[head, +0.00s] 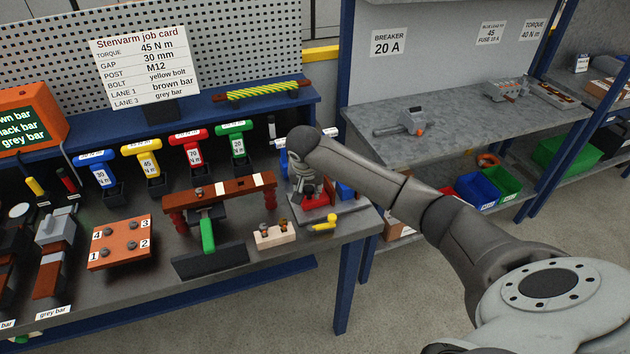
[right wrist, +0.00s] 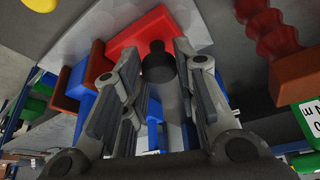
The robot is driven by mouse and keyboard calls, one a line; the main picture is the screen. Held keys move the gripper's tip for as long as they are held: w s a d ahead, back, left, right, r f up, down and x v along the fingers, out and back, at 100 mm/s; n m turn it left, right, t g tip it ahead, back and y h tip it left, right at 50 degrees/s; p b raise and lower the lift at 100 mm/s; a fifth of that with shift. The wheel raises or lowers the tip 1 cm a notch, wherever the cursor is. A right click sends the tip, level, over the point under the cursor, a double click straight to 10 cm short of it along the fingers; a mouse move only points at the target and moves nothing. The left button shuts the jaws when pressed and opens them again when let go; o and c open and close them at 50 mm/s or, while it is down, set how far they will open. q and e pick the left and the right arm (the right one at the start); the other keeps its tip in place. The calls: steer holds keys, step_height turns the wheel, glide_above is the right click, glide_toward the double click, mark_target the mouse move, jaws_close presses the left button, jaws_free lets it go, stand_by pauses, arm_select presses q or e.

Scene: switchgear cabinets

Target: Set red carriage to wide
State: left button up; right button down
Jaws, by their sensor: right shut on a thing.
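The red carriage (head: 319,201) sits on a grey plate (head: 352,209) at the right end of the bench; it also shows in the right wrist view (right wrist: 138,36). A dark round knob (right wrist: 158,62) stands on the carriage. My right gripper (head: 308,188) reaches down over the carriage and partly hides it. In the right wrist view its fingers (right wrist: 162,88) are on both sides of the knob, shut on it. Position marks for the carriage cannot be read. My left gripper is not in view.
Left of the carriage stand a brown bar (head: 230,190) on red posts, a pale block (head: 275,235) with bolts and a green-handled tool (head: 208,236). A yellow-knobbed lever (head: 326,223) lies just in front. Colored torque drivers (head: 192,146) stand behind. The bench's right edge is close.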

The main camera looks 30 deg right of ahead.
steer(key=shift+a, duration=0.15)
steer(key=c, duration=1.2)
jaws_free()
steer(key=shift+w+a, duration=0.1)
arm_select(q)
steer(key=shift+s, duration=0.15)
arm_select(e)
steer(key=shift+o, duration=0.2)
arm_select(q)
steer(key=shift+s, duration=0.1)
arm_select(e)
steer(key=shift+r, duration=0.1)
steer(key=v, duration=1.1)
steer(key=shift+a+r, duration=0.2)
steer(key=shift+r, duration=0.15)
steer(key=shift+f, duration=0.1)
